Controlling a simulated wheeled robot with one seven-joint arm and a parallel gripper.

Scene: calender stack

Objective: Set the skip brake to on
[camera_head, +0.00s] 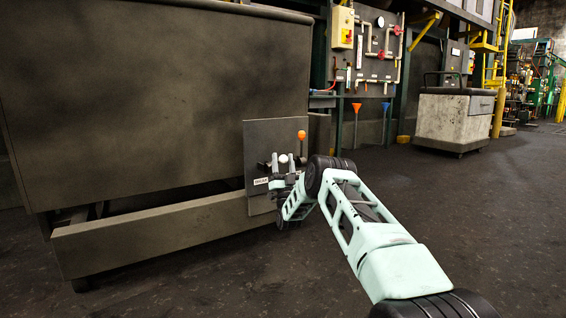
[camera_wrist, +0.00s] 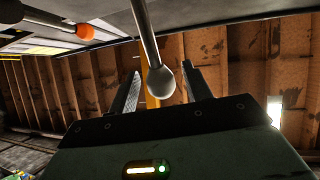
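A dark panel (camera_head: 264,140) is fixed to the side of the large dark skip (camera_head: 150,100). It carries a small white label (camera_head: 260,181), which looks like it reads "brake". A lever with a pale ball knob (camera_head: 283,158) sticks out of the panel just above the label. In the wrist view this pale knob (camera_wrist: 161,82) hangs on its metal rod between my two fingers, with a gap on each side. My gripper (camera_head: 284,170) is open at the panel, and its fingers show apart in the wrist view (camera_wrist: 160,88). Whether the knob is at fingertip depth is unclear.
A second lever with an orange knob (camera_head: 301,135) stands just above right of the pale knob; it is also in the wrist view (camera_wrist: 85,32). A low beam (camera_head: 150,232) runs along the skip's foot. Open floor (camera_head: 480,220) lies to the right.

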